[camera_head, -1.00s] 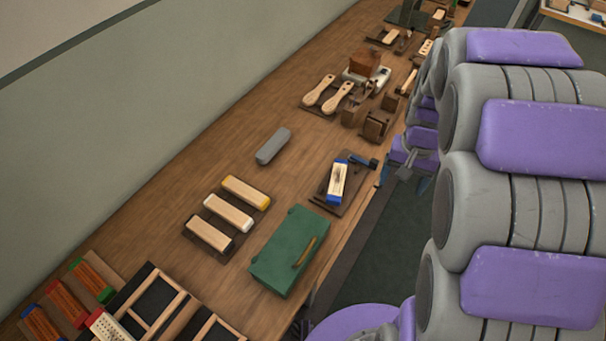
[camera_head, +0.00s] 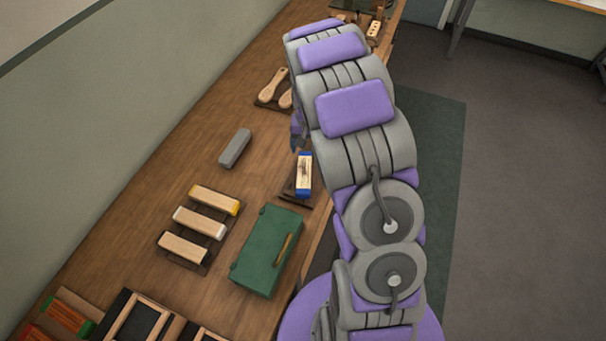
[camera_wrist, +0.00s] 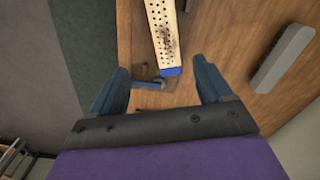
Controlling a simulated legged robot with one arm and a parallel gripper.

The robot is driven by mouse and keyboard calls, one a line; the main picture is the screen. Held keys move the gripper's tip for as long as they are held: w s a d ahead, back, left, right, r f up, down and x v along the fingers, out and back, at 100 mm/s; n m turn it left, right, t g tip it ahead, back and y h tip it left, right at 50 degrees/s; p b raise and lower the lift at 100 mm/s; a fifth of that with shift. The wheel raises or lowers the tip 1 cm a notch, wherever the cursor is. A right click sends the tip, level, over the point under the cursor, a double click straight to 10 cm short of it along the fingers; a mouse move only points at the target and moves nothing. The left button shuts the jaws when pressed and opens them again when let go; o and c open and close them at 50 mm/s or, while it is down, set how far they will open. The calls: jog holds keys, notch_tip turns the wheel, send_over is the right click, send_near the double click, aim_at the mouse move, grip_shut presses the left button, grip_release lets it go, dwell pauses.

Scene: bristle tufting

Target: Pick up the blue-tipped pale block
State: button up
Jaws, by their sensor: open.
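The blue-tipped pale block (camera_head: 304,174) lies on a dark stand near the bench's right edge, beside my arm in the head view. In the wrist view the pale block (camera_wrist: 164,35) shows rows of small holes, a dark smudge and a blue near end; its far end is cut off by the frame. My gripper (camera_wrist: 158,84) is open and empty. Its two blue-grey fingers are spread to either side of the block's line, with the blue end just beyond and between them. In the head view the fingers are mostly hidden by my arm.
A grey bar (camera_head: 235,148) lies left of the block and also shows in the wrist view (camera_wrist: 284,58). A green box (camera_head: 267,250) stands nearer. Several pale blocks (camera_head: 200,222) lie on a rack. Wooden paddles (camera_head: 272,86) lie farther back. Bare bench (camera_head: 150,190) lies along the left.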

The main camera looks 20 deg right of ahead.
jog(key=b, duration=0.1)
send_over(304, 171)
jog(key=f, duration=0.7)
jog(key=shift+s+d, duration=0.25)
jog(key=shift+d, duration=0.05)
jog(key=shift+w+a+f+b, duration=0.15)
jog(key=shift+f+b, duration=0.3)
jog(key=shift+f, duration=1.1)
jog(key=shift+a+f+b, duration=0.1)
jog(key=shift+f+b, duration=0.35)
jog(key=shift+f, duration=1.05)
jog(key=shift+r, duration=0.1)
